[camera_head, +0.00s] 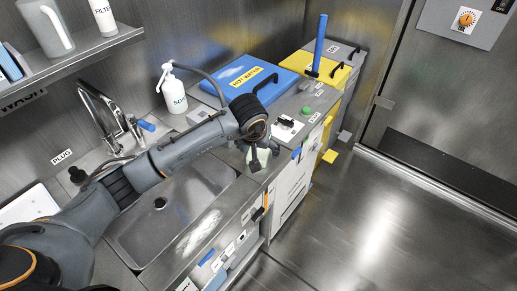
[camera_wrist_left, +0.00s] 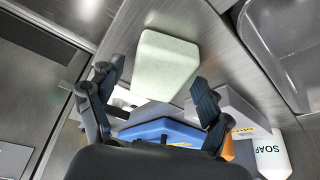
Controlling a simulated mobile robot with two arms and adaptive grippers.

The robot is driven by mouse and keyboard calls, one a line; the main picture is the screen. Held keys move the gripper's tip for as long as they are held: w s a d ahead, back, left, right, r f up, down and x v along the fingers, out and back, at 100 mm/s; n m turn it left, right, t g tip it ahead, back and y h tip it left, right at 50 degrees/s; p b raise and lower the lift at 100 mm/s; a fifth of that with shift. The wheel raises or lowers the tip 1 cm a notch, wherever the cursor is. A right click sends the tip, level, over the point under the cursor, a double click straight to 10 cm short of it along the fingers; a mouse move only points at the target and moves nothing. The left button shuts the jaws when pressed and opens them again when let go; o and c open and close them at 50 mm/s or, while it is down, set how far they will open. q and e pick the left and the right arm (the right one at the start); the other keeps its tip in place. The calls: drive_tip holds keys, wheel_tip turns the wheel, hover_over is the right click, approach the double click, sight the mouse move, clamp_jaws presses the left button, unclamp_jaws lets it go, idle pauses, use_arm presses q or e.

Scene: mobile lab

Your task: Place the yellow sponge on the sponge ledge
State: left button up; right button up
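A pale, greenish-white block (camera_wrist_left: 165,65) shows in the left wrist view just beyond my left fingertips; its colour is not clearly yellow. In the head view the block (camera_head: 263,155) is partly hidden by the gripper, near the counter's front edge beside the sink. My left gripper (camera_head: 258,160) is over that edge. In the left wrist view the gripper (camera_wrist_left: 158,80) has its fingers spread apart, and I see no clear grip on the block. I cannot pick out a sponge ledge. My right gripper is not in view.
The sink (camera_head: 165,215) lies under my left arm, with a faucet (camera_head: 110,115) behind it. A soap bottle (camera_head: 172,90), a blue hot water box (camera_head: 245,78) and a yellow lid (camera_head: 315,68) stand along the counter. The floor at right (camera_head: 400,220) is clear.

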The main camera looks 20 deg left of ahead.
use_arm(q)
drive_tip(key=shift+r, duration=0.3)
drive_tip(key=shift+s+r, duration=0.1)
drive_tip(key=shift+r, duration=0.25)
drive_tip(key=v, duration=1.1)
